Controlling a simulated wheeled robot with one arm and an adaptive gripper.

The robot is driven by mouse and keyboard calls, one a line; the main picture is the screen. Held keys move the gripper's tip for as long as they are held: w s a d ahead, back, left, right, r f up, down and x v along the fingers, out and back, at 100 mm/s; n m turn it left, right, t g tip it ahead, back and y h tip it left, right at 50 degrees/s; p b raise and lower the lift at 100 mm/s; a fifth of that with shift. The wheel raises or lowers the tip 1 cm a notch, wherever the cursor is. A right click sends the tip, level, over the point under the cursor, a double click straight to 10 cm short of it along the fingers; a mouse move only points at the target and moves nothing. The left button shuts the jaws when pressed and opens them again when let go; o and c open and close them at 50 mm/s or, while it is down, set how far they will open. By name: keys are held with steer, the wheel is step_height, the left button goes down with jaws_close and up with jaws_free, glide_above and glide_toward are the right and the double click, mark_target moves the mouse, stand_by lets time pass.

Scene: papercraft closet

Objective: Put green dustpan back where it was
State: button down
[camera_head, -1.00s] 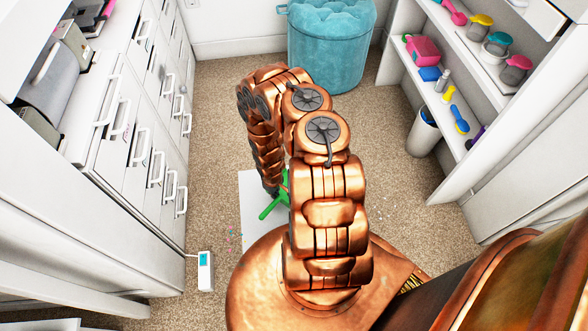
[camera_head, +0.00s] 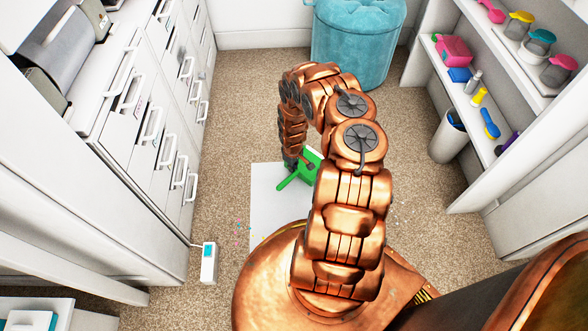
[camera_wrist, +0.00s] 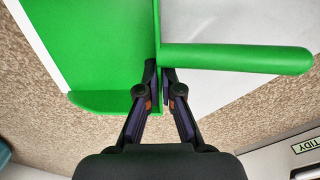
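The green dustpan (camera_head: 296,174) shows beside the end of my arm in the head view, over the white sheet (camera_head: 262,205). My arm hides part of it. In the wrist view the dustpan's pan (camera_wrist: 110,50) fills the upper left and its handle (camera_wrist: 240,58) points right. My gripper (camera_wrist: 159,75) has its two fingers on either side of the thin wall between pan and handle, close together and shut on it. In the head view my gripper (camera_head: 294,160) is small and partly hidden. The gap between dustpan and floor is hard to judge.
White drawers with handles (camera_head: 140,150) line the left. A teal pouf (camera_head: 358,40) stands at the back. A small white device (camera_head: 209,262) stands on the carpet.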

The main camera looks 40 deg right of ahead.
steer(key=shift+w+d+f+b, duration=0.15)
steer(key=shift+w+d+b, duration=0.2)
steer(key=shift+w+d, duration=0.8)
steer(key=shift+d+f+b, duration=0.1)
steer(key=shift+f+b, duration=0.25)
step_height(320, 180, down, 3)
steer(key=shift+s+b, duration=0.1)
steer(key=shift+b, duration=0.8)
steer(key=shift+r, duration=0.1)
steer(key=c, duration=1.8)
jaws_free()
steer(key=o, duration=0.5)
